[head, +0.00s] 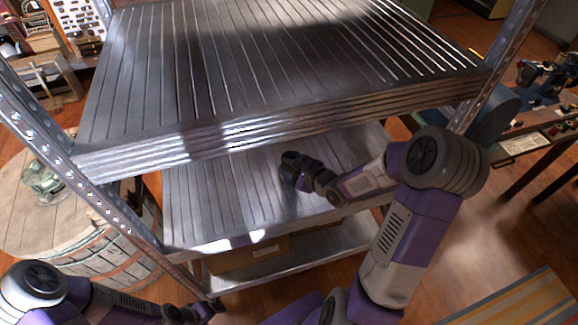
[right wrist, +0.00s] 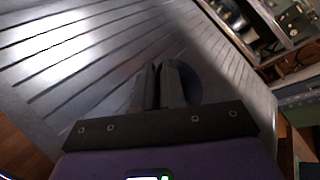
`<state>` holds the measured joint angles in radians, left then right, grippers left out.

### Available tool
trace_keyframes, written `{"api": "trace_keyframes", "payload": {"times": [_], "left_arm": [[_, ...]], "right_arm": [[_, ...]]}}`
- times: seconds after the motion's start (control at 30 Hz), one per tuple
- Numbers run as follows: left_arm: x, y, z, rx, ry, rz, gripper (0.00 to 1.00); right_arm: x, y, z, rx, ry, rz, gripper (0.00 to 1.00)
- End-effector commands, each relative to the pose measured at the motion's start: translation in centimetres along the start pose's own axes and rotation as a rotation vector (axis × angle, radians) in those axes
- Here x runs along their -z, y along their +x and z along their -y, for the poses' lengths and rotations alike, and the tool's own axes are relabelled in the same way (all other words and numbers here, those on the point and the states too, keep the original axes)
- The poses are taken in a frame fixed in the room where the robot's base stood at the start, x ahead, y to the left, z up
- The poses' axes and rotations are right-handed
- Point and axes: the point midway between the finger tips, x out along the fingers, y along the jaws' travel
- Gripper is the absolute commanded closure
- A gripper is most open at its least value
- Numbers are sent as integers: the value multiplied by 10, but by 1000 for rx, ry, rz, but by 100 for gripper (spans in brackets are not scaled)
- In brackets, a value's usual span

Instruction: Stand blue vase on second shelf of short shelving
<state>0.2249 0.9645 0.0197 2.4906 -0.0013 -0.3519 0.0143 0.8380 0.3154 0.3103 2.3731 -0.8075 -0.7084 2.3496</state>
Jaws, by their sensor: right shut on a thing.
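The short shelving is a metal rack with a ribbed top shelf (head: 270,60) and a second shelf (head: 215,205) below it. My right gripper (head: 294,172) reaches in over the second shelf, under the top one. In the right wrist view its fingers (right wrist: 166,85) are nearly together, shut on a dark, rounded thing, apparently the blue vase (right wrist: 193,84). The fingers hide most of it, and I cannot tell whether it touches the shelf. My left gripper (head: 203,310) is low, outside the rack's front left; its jaws are too small to judge.
A cardboard box (head: 240,258) sits on the bottom shelf (head: 330,243). A wooden barrel (head: 85,235) with a glass item (head: 42,182) on top stands left. A perforated post (head: 110,215) edges the rack. The second shelf's left part is clear.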

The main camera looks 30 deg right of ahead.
Motion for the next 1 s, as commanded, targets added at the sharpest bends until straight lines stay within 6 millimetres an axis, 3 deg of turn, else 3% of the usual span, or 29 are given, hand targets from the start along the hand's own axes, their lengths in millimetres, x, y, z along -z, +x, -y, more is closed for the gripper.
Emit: {"api": "trace_keyframes", "payload": {"times": [0.07,0.1,0.27,0.67,0.77,1.0], "left_arm": [[0,0,0,0,0,0,31],[0,0,0,0,0,0,31],[0,0,0,0,0,0,31],[0,-3,-1,0,0,0,31],[0,-11,-4,0,0,0,31],[-2,-38,-14,0,0,0,31]], "right_arm": [[1,1,-1,1,0,1,100],[2,1,-2,0,1,0,89],[2,1,-1,0,0,0,64],[0,-5,1,0,0,-2,64],[-1,-21,3,2,1,-4,64],[-2,-79,4,3,2,-7,64]]}}
